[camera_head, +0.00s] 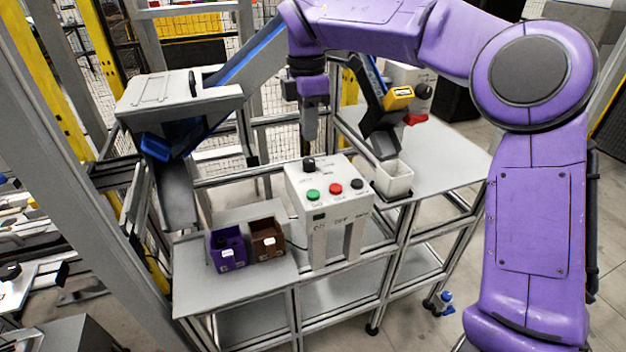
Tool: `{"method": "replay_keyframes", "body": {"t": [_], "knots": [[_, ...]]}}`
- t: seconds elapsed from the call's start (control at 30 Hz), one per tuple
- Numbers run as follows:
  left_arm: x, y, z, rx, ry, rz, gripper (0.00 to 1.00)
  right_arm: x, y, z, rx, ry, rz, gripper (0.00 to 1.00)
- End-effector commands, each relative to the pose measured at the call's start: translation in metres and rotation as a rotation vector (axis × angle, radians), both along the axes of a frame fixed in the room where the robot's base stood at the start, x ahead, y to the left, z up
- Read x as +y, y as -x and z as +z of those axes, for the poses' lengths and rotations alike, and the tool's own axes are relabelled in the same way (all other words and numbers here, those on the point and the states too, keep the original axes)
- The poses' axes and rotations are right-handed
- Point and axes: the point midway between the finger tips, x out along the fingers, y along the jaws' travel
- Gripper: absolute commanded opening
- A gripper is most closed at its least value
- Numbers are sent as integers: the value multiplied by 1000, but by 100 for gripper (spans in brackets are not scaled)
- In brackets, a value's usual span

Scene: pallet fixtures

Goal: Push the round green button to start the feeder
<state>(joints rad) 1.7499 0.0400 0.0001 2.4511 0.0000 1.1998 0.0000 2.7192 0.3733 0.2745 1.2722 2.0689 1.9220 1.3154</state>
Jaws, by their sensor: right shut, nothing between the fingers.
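The round green button (312,195) is on the sloped top of a white control box (326,217), at its left front. A red button (335,188) and a black knob (357,184) are to its right, and another black knob (309,164) is behind it. My right gripper (310,138) points down, shut and empty, above the back of the box. It appears apart from the box and behind the green button in the picture. My left gripper is not in view.
A purple bin (227,250) and a brown bin (267,240) stand left of the box on the grey table (245,285). A white cup (394,181) stands to the right under a dark chute (383,125). A grey hopper (178,95) rises at the left.

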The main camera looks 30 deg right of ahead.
Motion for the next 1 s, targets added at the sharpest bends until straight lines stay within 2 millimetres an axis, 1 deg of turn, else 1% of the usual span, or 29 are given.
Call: {"method": "replay_keyframes", "body": {"t": [0.17, 0.27, 0.5, 0.6, 0.7, 0.8, 1.0], "knots": [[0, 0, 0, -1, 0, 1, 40, -2, 3, -28, 6, 0, -2, 0], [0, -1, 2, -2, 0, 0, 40, -3, 5, -50, 6, -1, -3, 0], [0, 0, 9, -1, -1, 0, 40, -3, 7, -101, 6, -1, -3, 0], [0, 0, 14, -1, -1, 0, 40, -4, 7, -117, 5, 1, -4, 0], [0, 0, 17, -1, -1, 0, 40, -4, 8, -129, 4, 0, -4, 0], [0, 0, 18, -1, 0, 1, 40, -5, 8, -135, 2, 1, -6, 0], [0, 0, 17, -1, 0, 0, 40, -5, 8, -138, 1, 1, -5, 0]]}}
